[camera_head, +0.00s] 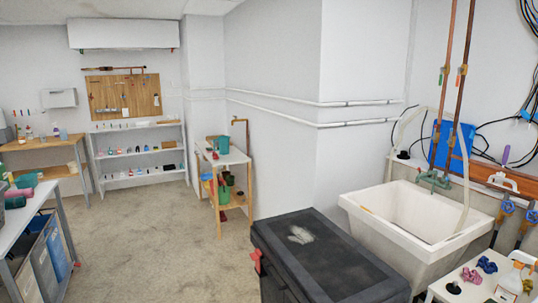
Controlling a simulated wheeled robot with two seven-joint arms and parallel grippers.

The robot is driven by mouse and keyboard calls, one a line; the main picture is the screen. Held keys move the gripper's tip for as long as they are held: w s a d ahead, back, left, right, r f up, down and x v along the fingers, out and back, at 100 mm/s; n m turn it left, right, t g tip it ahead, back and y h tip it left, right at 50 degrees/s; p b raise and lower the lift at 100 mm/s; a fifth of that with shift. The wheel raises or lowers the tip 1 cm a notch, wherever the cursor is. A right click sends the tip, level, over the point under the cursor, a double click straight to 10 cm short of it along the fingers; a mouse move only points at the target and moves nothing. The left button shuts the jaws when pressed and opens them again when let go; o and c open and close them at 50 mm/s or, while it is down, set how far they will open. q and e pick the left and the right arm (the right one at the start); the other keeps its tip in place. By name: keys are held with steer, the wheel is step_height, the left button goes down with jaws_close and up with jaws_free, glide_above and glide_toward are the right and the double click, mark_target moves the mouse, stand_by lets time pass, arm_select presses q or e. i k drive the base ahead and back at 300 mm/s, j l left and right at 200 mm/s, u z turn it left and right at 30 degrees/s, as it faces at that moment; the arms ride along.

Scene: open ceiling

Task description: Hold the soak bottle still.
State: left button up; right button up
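Several small bottles (56,130) also stand on a wooden shelf unit at the far left, too small to identify. Neither of my grippers shows in the head view, so I see nothing held.
A white utility sink (405,223) with a green faucet (433,179) stands at the right. A dark lidded chest (320,262) is in front of it. A wooden-legged stand (225,158) is by the wall. The floor (150,235) at centre left is clear.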

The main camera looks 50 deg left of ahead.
mark_target(21, 136)
steer(key=i+j+u, duration=0.15)
steer(key=j+u, duration=0.3)
steer(key=j, duration=0.2)
steer(key=i+j+u, duration=0.4)
steer(key=j, duration=0.2)
steer(key=i+j+u, duration=0.2)
steer(key=j+u, duration=0.25)
steer(key=i+j+u, duration=0.7)
steer(key=i+u, duration=0.6)
steer(key=i, duration=1.65)
steer(key=i+l+u, duration=0.1)
steer(key=i+u, duration=0.2)
steer(key=i, duration=3.05)
steer(key=i+j+u, duration=0.2)
steer(key=i+u, duration=0.55)
steer(key=i+l+u, duration=0.1)
steer(key=i+u, duration=0.3)
steer(key=i, duration=0.15)
steer(key=i+j, duration=0.2)
steer(key=i, duration=0.35)
steer(key=i+j+z, duration=0.3)
steer(key=i+j, duration=0.5)
